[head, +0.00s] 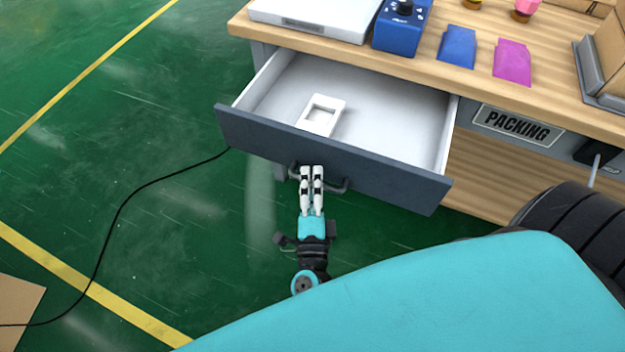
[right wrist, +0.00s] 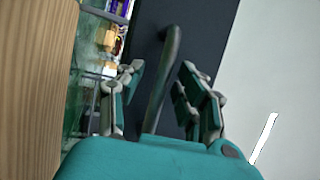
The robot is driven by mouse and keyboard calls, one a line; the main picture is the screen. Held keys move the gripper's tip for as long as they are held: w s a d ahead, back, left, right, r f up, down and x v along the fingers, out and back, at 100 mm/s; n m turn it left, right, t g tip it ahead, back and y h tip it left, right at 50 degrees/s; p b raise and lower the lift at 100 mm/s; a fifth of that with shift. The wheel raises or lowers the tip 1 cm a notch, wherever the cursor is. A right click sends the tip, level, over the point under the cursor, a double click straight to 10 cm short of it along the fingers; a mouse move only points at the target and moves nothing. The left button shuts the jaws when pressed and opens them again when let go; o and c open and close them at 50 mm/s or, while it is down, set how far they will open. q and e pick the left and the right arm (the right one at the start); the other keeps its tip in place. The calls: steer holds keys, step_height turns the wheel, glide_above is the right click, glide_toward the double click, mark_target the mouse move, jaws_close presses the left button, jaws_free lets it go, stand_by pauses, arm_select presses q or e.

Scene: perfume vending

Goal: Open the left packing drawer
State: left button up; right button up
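The left packing drawer (head: 240,128) is pulled well out of the bench, and its white inside shows in the head view. Its dark front also shows in the right wrist view (right wrist: 205,30). The curved grey handle (head: 338,187) is on that front. My right gripper (head: 312,172) is at the handle, its fingers reaching up to the drawer front. My left gripper is not in view.
A white block with a square recess (head: 321,115) lies in the drawer. The wooden bench top (head: 450,80) carries a blue device (head: 400,28) and blue and magenta pouches. A black cable (head: 125,205) lies on the green floor, which is mostly clear at left.

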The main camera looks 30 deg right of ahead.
steer(key=v, duration=1.2)
steer(key=shift+w+f, duration=0.1)
